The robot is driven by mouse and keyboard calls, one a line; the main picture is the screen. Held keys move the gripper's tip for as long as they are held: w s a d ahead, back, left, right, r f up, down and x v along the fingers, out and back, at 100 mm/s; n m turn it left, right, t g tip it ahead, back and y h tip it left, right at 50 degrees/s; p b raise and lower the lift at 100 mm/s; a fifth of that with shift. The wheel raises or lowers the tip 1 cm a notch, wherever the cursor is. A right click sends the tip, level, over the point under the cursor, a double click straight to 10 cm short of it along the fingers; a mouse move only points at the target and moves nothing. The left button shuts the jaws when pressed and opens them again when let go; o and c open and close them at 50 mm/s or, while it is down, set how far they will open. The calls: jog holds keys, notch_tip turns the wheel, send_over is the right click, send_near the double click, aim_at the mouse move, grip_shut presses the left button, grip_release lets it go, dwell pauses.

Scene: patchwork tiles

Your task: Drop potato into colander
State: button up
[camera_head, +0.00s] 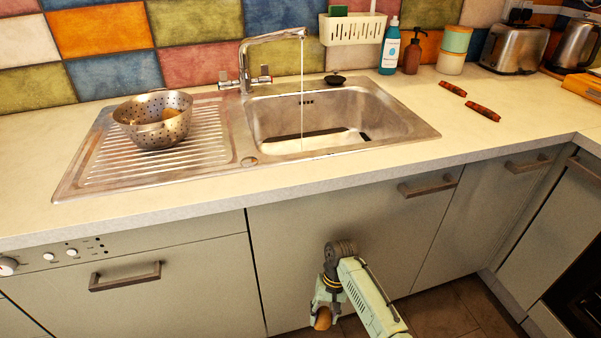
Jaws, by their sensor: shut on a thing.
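A perforated metal colander (153,132) stands upright on the ribbed drainboard left of the sink basin. Something brownish shows inside it, but I cannot tell whether it is an object or a reflection. My gripper (321,318) is low in front of the cabinet doors, below the counter's front edge. It is shut on a brown potato (322,319), which shows between the fingers. The gripper is well apart from the colander, below it and to its right.
Water runs from the tap (275,42) into the sink basin (330,115). The counter edge (330,180) lies above my gripper. A soap bottle (390,48), dispenser (412,52), toaster (515,48) and kettle (574,46) stand at the back right.

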notch_tip(320, 180, down, 3)
jog(key=shift+r+b, duration=0.1)
jog(key=shift+b, duration=0.65)
